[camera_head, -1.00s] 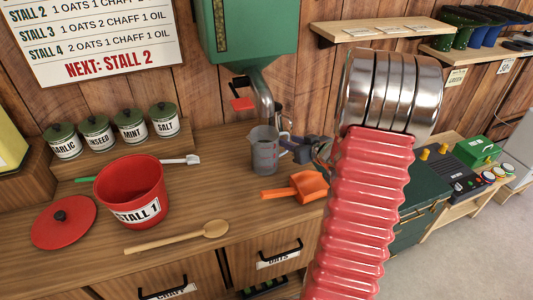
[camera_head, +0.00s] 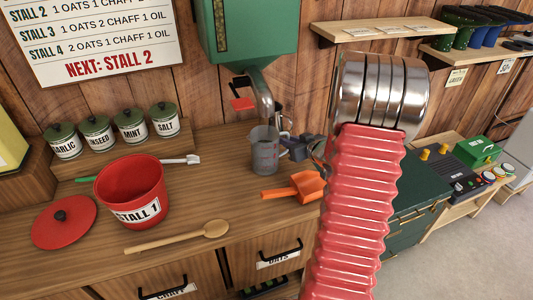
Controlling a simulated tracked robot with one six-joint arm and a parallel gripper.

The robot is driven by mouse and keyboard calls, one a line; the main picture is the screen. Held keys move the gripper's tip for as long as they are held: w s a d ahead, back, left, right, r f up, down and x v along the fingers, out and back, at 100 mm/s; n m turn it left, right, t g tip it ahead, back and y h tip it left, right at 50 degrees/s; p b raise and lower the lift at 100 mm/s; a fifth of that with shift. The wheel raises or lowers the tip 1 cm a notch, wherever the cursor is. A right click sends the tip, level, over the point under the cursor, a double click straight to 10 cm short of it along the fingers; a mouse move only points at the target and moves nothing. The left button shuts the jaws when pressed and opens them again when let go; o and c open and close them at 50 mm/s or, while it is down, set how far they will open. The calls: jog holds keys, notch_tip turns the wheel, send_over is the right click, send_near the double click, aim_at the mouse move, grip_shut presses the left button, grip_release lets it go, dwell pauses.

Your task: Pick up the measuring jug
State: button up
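The grey measuring jug (camera_head: 264,152) stands upright on the wooden counter, under the spout of the green dispenser. Its red markings face me. My gripper (camera_head: 305,148) shows only in part, as dark pieces just right of the jug, behind my red ribbed arm. Most of it is hidden by the arm. I cannot tell whether it touches the jug or how far its fingers are apart.
An orange scoop (camera_head: 306,187) lies in front of the jug to the right. A red Stall 1 bucket (camera_head: 120,185), its red lid (camera_head: 63,222) and a wooden spoon (camera_head: 180,238) are left. The green dispenser (camera_head: 250,35) hangs above. Lidded jars (camera_head: 97,137) stand behind.

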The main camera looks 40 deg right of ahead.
grip_shut()
jog(key=shift+r, duration=0.1)
dwell(0.3)
jog(key=shift+r, duration=1.7)
jog(key=w+a, duration=0.2)
jog(key=a, duration=0.6)
jog(key=w+a, duration=0.3)
jog(key=a, duration=0.6)
jog(key=shift+a, duration=0.15)
